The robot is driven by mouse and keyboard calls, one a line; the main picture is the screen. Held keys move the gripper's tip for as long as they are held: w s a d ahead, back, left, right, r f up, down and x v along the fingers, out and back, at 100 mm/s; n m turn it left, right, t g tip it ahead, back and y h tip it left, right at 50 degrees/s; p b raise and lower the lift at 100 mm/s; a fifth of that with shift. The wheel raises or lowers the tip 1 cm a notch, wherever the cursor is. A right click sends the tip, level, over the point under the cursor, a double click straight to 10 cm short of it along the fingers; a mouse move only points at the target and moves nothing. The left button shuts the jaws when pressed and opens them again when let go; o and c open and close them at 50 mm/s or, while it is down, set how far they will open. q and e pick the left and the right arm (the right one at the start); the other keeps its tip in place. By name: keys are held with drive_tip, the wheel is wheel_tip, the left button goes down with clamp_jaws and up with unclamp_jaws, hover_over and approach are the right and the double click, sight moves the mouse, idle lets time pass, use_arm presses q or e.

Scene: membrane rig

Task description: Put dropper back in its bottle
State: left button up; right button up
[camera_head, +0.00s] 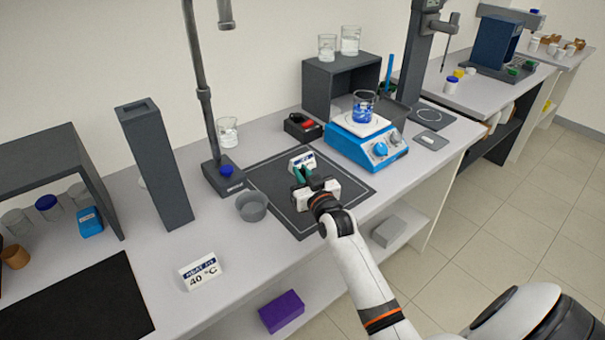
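My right gripper (304,178) is over the dark mat (270,178) in the middle of the bench, reaching in from the lower right. Two small teal parts show at its tip, close together; I cannot tell whether they are finger pads or something held. A small white card with a blue band (302,161) stands just beyond the tip. I cannot make out a dropper or its bottle for certain; the gripper may hide them. My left gripper is not in view.
A blue hotplate (353,149) bears a beaker of blue liquid (363,108). A stand (223,182) and a grey bowl (251,207) are left of the mat. A grey tower (155,170) and a 40 °C sign (201,273) are further left.

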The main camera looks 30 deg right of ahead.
drive_tip(key=shift+f, duration=0.2)
idle(0.3)
drive_tip(key=o, duration=0.6)
drive_tip(key=shift+o, duration=0.2)
drive_tip(key=shift+s, duration=0.1)
drive_tip(key=s+a+b, duration=0.2)
drive_tip(key=s, duration=0.9)
drive_tip(key=shift+s, duration=0.3)
drive_tip(key=shift+a, duration=0.15)
